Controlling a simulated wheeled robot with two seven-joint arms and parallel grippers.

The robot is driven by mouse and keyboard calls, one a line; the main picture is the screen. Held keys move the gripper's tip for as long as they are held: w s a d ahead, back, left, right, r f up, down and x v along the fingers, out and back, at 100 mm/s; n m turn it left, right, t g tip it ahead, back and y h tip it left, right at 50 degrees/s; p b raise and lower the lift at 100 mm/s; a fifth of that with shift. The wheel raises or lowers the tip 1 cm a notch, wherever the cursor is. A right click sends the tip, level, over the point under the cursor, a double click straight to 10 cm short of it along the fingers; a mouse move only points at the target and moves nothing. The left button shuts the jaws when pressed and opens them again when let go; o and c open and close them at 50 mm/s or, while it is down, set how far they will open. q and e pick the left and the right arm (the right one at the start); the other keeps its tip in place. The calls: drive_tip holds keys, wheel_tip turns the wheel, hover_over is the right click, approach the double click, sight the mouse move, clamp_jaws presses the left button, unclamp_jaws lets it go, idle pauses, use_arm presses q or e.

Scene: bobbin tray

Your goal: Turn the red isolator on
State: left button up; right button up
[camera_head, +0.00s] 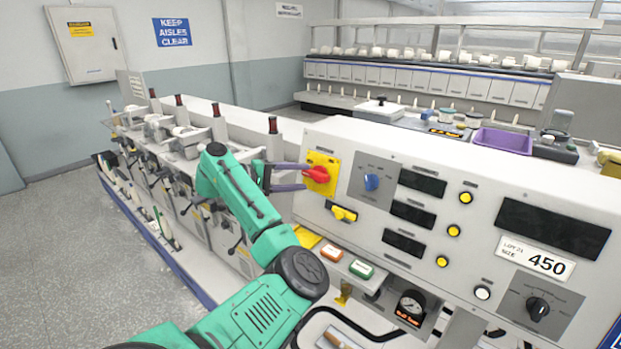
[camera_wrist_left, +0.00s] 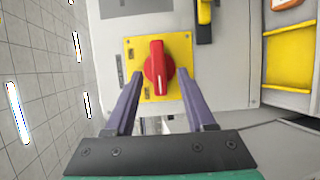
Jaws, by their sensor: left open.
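The red isolator (camera_head: 317,174) is a red rotary handle on a yellow square plate (camera_head: 325,162) at the left end of the grey control panel. In the left wrist view the red handle (camera_wrist_left: 158,68) stands out from the plate, its long grip running up and down the picture. My left gripper (camera_head: 304,177) is open, with its two purple fingers pointing at the panel. In the left wrist view the fingers (camera_wrist_left: 160,80) are on either side of the handle, with gaps between each finger and the handle. My right gripper is not in view.
Right of the isolator is a blue knob (camera_head: 372,182); below it is a yellow switch (camera_head: 343,213). An orange button (camera_head: 332,253) and a green button (camera_head: 361,269) lie lower on a ledge. A row of bobbin spindles (camera_head: 273,125) stands behind my left arm.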

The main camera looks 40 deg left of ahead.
sight(311, 176)
use_arm(q)
drive_tip(key=x, duration=0.1)
drive_tip(key=p+x, duration=0.1)
drive_tip(key=shift+w+d+r, duration=0.1)
drive_tip(key=shift+w+r, duration=0.1)
drive_tip(key=shift+w, duration=0.25)
drive_tip(key=shift+w+f, duration=0.3)
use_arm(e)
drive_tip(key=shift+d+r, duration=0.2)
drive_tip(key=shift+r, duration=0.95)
use_arm(q)
drive_tip(key=shift+d, duration=0.1)
clamp_jaws()
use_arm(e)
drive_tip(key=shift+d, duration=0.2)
